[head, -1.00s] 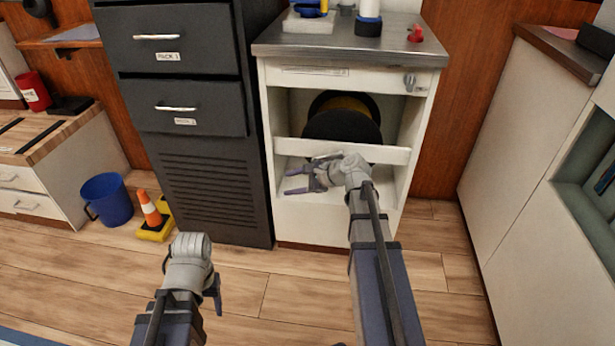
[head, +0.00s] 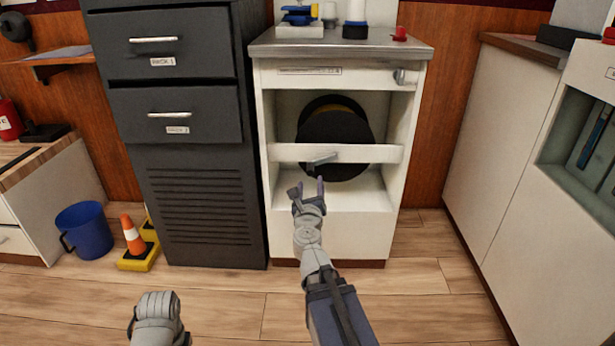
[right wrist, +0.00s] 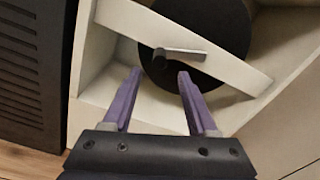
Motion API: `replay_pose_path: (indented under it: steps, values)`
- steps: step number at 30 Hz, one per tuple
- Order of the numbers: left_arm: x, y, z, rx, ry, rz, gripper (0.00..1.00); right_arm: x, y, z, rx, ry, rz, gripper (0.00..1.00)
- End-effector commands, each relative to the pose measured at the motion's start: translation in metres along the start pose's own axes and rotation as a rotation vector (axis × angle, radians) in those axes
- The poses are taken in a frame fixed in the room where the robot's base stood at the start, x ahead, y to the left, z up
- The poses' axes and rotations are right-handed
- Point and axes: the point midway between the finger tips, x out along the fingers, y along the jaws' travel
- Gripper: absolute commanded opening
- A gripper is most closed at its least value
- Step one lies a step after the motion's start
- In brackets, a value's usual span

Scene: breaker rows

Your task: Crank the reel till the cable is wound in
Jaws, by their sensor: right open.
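The reel (head: 335,128) sits inside the open front of the white cabinet. Its black round face shows, with a thin yellowish edge at the top that may be cable. A crank with a grey lever (right wrist: 185,51) and dark knob (right wrist: 160,54) stands in front of the cabinet's white crossbar; the crank (head: 322,161) also shows in the head view. My right gripper (head: 307,187) is open and empty, just below the crank. In the right wrist view its purple fingers (right wrist: 158,76) point at the knob, apart from it. My left arm's grey wrist shows bottom left; its fingers are hidden.
The white crossbar (head: 375,153) runs across the cabinet opening. A dark drawer cabinet (head: 205,210) stands close on the left. A blue bucket (head: 85,232) and orange cone (head: 132,235) are on the floor further left. The floor before the cabinet is free.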

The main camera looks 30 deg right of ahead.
Motion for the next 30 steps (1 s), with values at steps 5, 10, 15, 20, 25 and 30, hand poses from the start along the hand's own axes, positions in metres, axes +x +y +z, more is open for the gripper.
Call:
replay_pose_path:
  steps: [5,10,15,20,25,30]
  values:
    - [0.000,0.000,0.000,0.000,0.000,0.000,0.58,0.007,0.001,0.001,-0.001,-0.001,0.001,0.58]
    - [0.000,0.000,0.000,0.000,0.000,0.000,0.58,0.027,0.001,0.001,-0.002,-0.001,0.001,0.58]
    - [0.000,0.000,0.000,0.000,0.000,0.000,0.58,0.054,0.001,0.001,-0.002,-0.001,0.001,0.58]
    - [0.000,0.000,0.000,0.000,0.000,0.000,0.58,0.074,0.001,0.001,-0.002,-0.002,0.003,0.58]
    - [0.000,0.000,0.000,0.000,0.000,0.000,0.58,0.079,0.001,0.001,-0.002,-0.002,0.003,0.58]
    - [0.000,0.000,0.000,0.000,0.000,0.000,0.58,0.078,0.001,0.001,-0.002,-0.002,0.003,0.57]
